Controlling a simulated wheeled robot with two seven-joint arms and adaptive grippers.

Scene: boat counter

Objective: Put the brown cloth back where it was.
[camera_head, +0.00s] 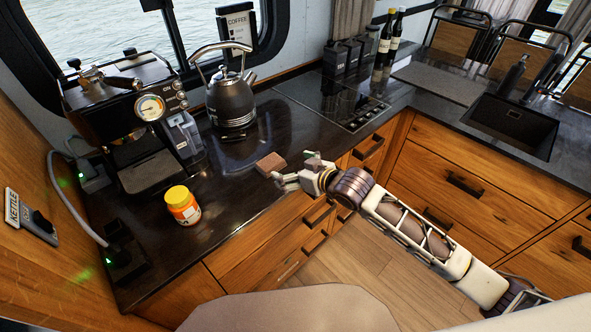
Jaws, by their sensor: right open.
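The brown cloth (270,163) shows as a small, folded, block-like piece on the dark counter, near its front edge and right of the kettle. My right gripper (293,168) comes in from the right over the counter edge. Its fingers are apart and point left toward the cloth. The cloth lies just beyond the fingertips; I cannot tell whether one finger touches it. My left gripper is not in view.
A jar with a yellow lid (183,206) stands on the counter (235,188) at left. Behind are a coffee machine (125,110) and a kettle (231,101). A cooktop (335,100), black canisters (345,65), bottles (390,40) and a sink (510,120) lie to the right.

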